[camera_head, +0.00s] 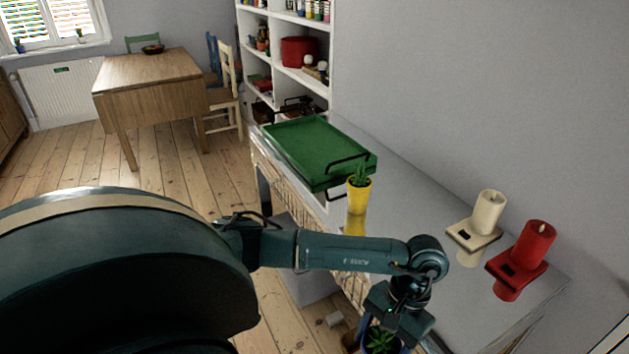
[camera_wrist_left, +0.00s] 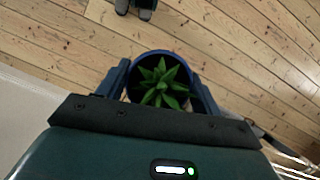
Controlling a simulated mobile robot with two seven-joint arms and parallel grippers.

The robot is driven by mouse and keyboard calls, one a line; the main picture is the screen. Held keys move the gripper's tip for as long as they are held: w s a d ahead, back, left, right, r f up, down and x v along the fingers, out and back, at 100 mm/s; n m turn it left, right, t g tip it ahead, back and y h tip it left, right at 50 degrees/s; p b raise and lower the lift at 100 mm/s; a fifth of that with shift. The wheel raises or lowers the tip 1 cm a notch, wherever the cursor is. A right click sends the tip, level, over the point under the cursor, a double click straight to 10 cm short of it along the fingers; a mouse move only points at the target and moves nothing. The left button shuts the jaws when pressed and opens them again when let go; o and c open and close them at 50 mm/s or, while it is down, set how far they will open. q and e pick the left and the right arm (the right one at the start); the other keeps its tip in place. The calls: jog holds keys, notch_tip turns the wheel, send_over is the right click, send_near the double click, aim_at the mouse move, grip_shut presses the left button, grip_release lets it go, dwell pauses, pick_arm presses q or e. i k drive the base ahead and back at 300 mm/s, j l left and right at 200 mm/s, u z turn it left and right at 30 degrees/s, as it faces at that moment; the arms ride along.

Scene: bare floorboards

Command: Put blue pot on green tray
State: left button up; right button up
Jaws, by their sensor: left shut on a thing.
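The blue pot (camera_wrist_left: 178,61) with a spiky green plant is between the two fingers of my left gripper (camera_wrist_left: 163,88) in the left wrist view. The gripper is shut on it. In the head view the plant (camera_head: 381,339) shows at the bottom edge, below my left gripper (camera_head: 383,343), and most of the pot is hidden or cut off. The pot is in front of the cabinet's near edge, with floorboards beneath it in the wrist view. The green tray (camera_head: 309,146) with black handles lies on the grey cabinet top, well behind the gripper, and looks empty. My right gripper is not in view.
A yellow pot (camera_head: 358,196) with a cactus stands by the tray's near corner on the cabinet top (camera_head: 420,215). A cream candle (camera_head: 489,208) and a red candle (camera_head: 536,240) in holders stand at the right. A shelf (camera_head: 289,75) stands beyond the tray.

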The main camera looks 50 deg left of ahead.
aim_at(312, 151)
jog(key=j+z, duration=0.1)
jog(key=j, duration=0.35)
jog(key=j+z, duration=0.1)
jog(key=j, duration=0.4)
jog(key=k+j+z, duration=0.1)
jog(key=j, duration=0.8)
jog(key=k+j+z, duration=0.15)
jog(key=j, duration=0.3)
jog(key=j+z, duration=0.1)
jog(key=j, duration=0.35)
jog(key=k+j+z, duration=0.1)
jog(key=j, duration=0.35)
jog(key=k+j+z, duration=0.1)
jog(key=j, duration=0.3)
jog(key=k, duration=0.1)
